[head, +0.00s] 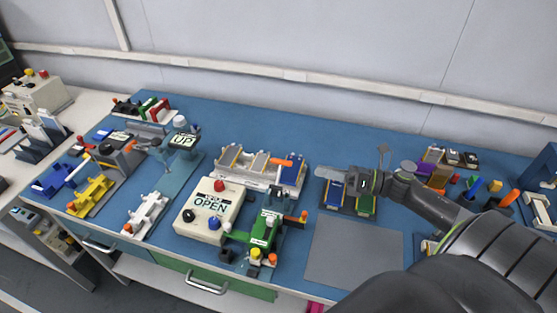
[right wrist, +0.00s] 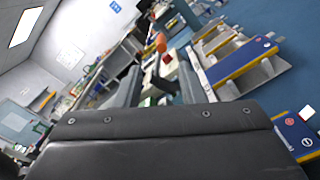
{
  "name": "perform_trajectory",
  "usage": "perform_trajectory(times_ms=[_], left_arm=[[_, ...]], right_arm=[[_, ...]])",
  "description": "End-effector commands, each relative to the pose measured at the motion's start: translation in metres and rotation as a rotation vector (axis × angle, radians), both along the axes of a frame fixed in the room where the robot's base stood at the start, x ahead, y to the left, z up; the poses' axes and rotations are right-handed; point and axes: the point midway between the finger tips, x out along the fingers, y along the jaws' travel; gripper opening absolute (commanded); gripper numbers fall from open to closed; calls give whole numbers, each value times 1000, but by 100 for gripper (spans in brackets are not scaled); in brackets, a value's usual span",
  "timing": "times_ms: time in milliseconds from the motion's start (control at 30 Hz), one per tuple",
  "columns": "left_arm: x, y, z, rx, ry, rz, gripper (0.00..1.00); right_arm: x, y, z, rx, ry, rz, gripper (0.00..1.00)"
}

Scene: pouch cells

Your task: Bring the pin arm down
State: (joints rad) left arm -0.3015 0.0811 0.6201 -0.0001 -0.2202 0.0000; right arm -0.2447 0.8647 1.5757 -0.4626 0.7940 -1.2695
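A station with a sign reading UP (head: 184,140) stands at the back left of the blue mat. A grey arm-like part (head: 155,145) sits beside the sign; I cannot tell for sure that it is the pin arm. My right gripper (head: 324,173) reaches in from the right, above the blue and green pouch cells, well to the right of that station. In the right wrist view its two fingers (right wrist: 157,88) stand apart with nothing held between them. An orange knob (right wrist: 160,42) shows beyond the fingertips. My left gripper is in neither view.
A white box reading OPEN (head: 204,237) with a red button stands at front centre, next to a green clamp fixture (head: 262,229). A rack of cells (head: 258,182) with an orange-tipped lever stands behind. A bare grey plate (head: 352,255) lies right of centre.

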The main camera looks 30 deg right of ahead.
Motion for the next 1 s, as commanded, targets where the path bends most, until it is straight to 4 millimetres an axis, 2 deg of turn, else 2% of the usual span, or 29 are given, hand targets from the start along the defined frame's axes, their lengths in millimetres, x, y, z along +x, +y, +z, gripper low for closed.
perform_trajectory(times_ms=[600,800,1000], left_arm=[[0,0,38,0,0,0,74],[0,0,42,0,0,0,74],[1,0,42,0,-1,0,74]], right_arm=[[86,73,4,3,-2,-2,36],[98,83,1,1,0,-2,36],[99,85,0,0,0,-1,36]])
